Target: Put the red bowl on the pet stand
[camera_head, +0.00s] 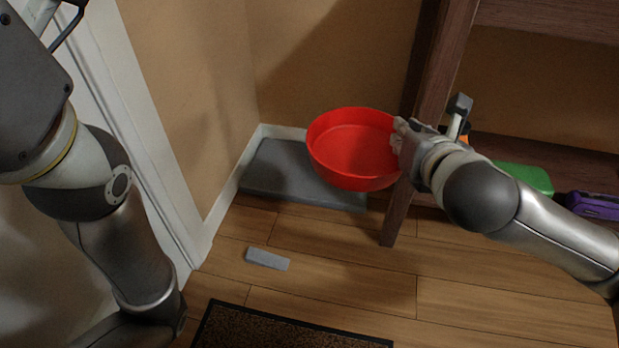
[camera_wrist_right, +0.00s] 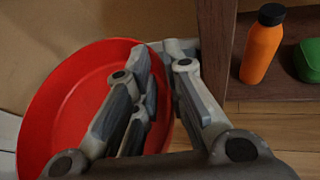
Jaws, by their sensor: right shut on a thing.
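The red bowl (camera_head: 352,150) is upright and empty, held in the air above the grey flat pet stand (camera_head: 270,172) in the corner of the floor. The bowl covers part of the stand. My right gripper (camera_head: 400,138) is shut on the bowl's right rim. In the right wrist view the red bowl (camera_wrist_right: 62,100) fills the left side, with the right gripper's fingers (camera_wrist_right: 150,95) at its rim. My left gripper is not in view; only my left arm shows at the left of the head view.
A dark wooden shelf (camera_head: 432,80) stands right of the bowl, its post close to my right gripper. A green item (camera_head: 525,177), a purple item (camera_head: 594,205) and an orange bottle (camera_wrist_right: 262,48) are on its lower board. A small grey block (camera_head: 267,259) and dark mat (camera_head: 285,328) lie on the floor.

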